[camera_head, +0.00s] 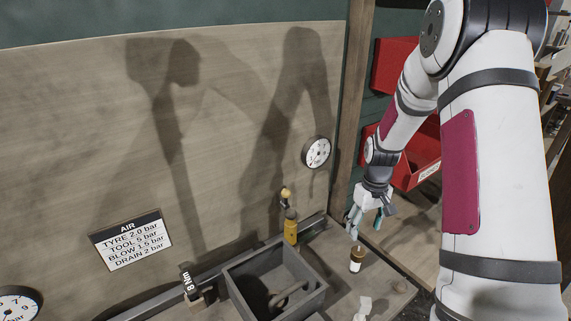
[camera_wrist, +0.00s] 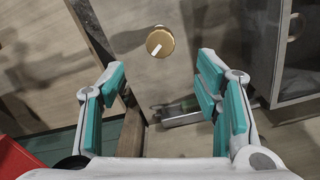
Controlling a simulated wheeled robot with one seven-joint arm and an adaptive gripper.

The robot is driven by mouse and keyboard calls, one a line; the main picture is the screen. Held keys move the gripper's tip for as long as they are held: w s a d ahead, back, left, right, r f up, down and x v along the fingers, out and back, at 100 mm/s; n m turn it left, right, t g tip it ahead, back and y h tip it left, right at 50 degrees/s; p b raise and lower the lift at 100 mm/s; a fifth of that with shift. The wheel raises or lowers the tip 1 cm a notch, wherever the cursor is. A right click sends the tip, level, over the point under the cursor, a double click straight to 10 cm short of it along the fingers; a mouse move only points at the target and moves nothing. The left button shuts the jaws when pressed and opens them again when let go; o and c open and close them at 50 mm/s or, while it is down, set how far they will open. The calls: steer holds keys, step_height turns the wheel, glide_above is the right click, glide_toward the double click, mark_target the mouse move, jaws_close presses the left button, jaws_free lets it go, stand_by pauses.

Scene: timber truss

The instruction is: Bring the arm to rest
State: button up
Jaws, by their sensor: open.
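My gripper (camera_head: 355,222) hangs from my arm at the right of the head view, above the right end of the bench. Its teal-padded fingers point down. In the wrist view my gripper (camera_wrist: 160,68) is open, with nothing between its fingers. A small brown and white cylinder (camera_head: 356,259) stands upright on the bench just below the fingers, apart from them. In the wrist view a round brass-coloured top with a white mark (camera_wrist: 160,42) shows beyond the fingertips; it looks like the same cylinder.
A grey open tray (camera_head: 237,298) holds a curved item. A yellow fitting (camera_head: 290,230) stands behind it, by a rail. An "8 Nm" tag (camera_head: 189,282) is at left. Red bins (camera_head: 425,153) are behind my arm. A gauge (camera_head: 317,152) and an AIR sign (camera_head: 130,240) are on the panel.

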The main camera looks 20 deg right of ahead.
steer(key=s+a+r+t, duration=0.1)
steer(key=s+a+r, duration=0.3)
steer(key=r, duration=0.6)
steer(key=s+a+r+t, duration=0.15)
steer(key=a+r, duration=0.35)
steer(key=r, duration=0.5)
steer(key=s+a+r+t, duration=0.1)
steer(key=s+a+r, duration=0.3)
steer(key=s, duration=0.4)
steer(key=s+a+r+t, duration=0.2)
steer(key=s+a+r, duration=0.2)
steer(key=s, duration=0.5)
steer(key=shift+a+r+m+b, duration=0.3)
steer(key=shift+a, duration=0.25)
